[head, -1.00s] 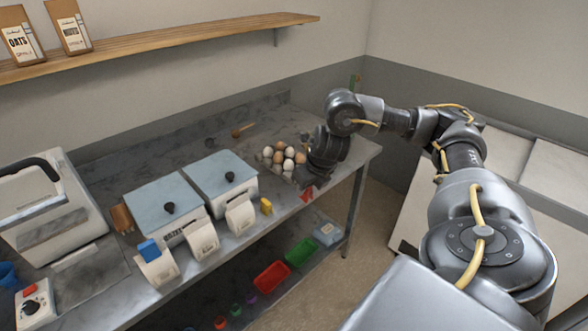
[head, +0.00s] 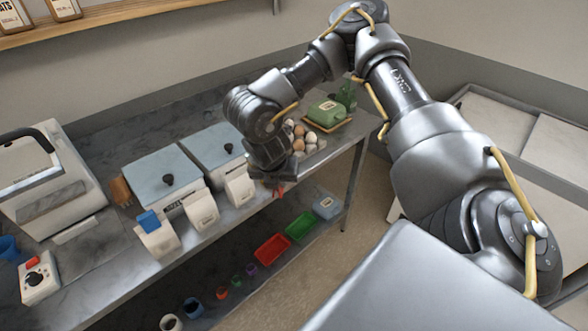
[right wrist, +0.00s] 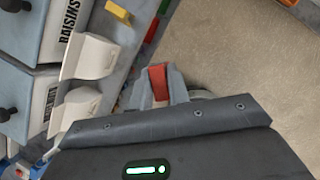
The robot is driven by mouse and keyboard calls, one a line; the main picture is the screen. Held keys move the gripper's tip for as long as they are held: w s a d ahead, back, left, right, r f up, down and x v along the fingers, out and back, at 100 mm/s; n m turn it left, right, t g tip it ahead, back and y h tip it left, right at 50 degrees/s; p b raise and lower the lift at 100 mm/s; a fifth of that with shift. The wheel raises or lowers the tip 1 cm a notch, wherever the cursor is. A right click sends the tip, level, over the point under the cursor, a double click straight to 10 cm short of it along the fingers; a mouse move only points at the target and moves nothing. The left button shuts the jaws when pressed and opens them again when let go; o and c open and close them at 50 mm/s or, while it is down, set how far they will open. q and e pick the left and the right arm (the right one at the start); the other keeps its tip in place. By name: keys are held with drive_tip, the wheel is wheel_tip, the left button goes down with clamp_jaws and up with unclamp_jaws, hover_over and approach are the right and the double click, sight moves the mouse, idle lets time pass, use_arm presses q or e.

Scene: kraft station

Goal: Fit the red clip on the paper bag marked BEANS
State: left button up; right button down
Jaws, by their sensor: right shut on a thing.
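My right gripper (head: 275,183) is shut on the red clip (head: 280,190), over the front edge of the counter beside the rightmost white piece. The red clip (right wrist: 158,82) shows between the fingers in the right wrist view. Most of the clip is hidden by the gripper in the head view. Two tan paper bags (head: 14,14) (head: 65,8) stand on the wall shelf, cut off at the top; one label ends in "ATS". I cannot read BEANS on any bag. My left gripper is not in view.
Two blue-lidded bins (head: 163,176) (head: 216,148) stand on the counter behind several white pieces (head: 201,207); a blue clip (head: 148,221) sits on the leftmost. Eggs (head: 303,136) and a green dish (head: 326,112) are at right. Red (head: 272,249) and green (head: 300,226) trays sit on the lower shelf.

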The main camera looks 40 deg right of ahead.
drive_tip(key=s+a+r+m+g+y+b, duration=0.1)
drive_tip(key=a+m, duration=0.5)
drive_tip(key=m, duration=0.7)
drive_tip(key=s+a+r+m+g+y+b, duration=0.2)
drive_tip(key=a+m+g, duration=0.4)
drive_tip(key=m, duration=0.6)
drive_tip(key=shift+a+r+m+y, duration=0.3)
drive_tip(key=shift+a+r+m, duration=0.1)
drive_tip(key=shift+a+r, duration=0.3)
